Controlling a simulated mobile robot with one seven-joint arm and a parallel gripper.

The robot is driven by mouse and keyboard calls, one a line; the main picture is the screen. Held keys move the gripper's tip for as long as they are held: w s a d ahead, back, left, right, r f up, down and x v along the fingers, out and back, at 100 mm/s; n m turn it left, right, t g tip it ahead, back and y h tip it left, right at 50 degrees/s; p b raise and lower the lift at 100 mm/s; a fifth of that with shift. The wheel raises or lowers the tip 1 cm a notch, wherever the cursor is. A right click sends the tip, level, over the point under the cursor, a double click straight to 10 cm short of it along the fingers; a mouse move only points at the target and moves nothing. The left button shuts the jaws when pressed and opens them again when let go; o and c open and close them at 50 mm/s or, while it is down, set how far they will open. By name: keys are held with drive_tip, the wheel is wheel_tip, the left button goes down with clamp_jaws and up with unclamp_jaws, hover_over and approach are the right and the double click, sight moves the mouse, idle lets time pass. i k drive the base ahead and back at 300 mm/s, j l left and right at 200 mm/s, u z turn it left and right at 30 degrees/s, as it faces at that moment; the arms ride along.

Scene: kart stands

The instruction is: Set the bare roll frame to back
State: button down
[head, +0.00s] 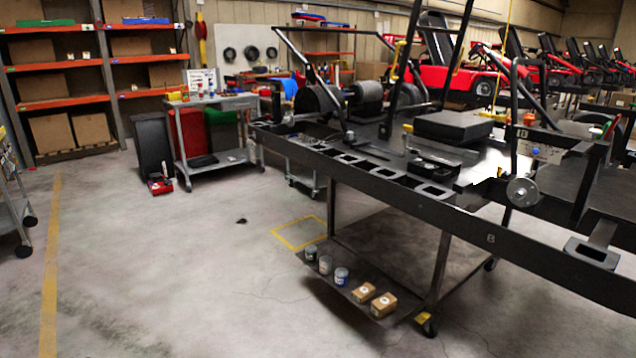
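A black tubular roll frame (301,60) stands over the left part of a dark kart stand (375,187), with a top bar running to the right. More dark uprights (402,70) rise right of it, and I cannot tell whether they belong to the same frame. A bent black tube (514,110) stands further right beside a round metal disc (523,191). The stand's near beam has several rectangular pockets (390,173) and a letter B. Which setting the frame is in cannot be told. My gripper is not in view.
Tins (341,276) and small boxes (383,305) sit on the stand's low shelf. A grey trolley (211,130) and orange shelving (60,104) stand behind at the left. Red karts (460,75) fill the back right. The floor (160,260) at the left is mostly clear.

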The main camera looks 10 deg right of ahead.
sight(412, 25)
drive_tip(key=i+l+z, duration=0.25)
drive_tip(key=i, duration=0.25)
drive_tip(key=i+l+z, duration=0.1)
drive_tip(key=i+z, duration=0.15)
drive_tip(key=i, duration=0.3)
drive_tip(key=i+l, duration=0.55)
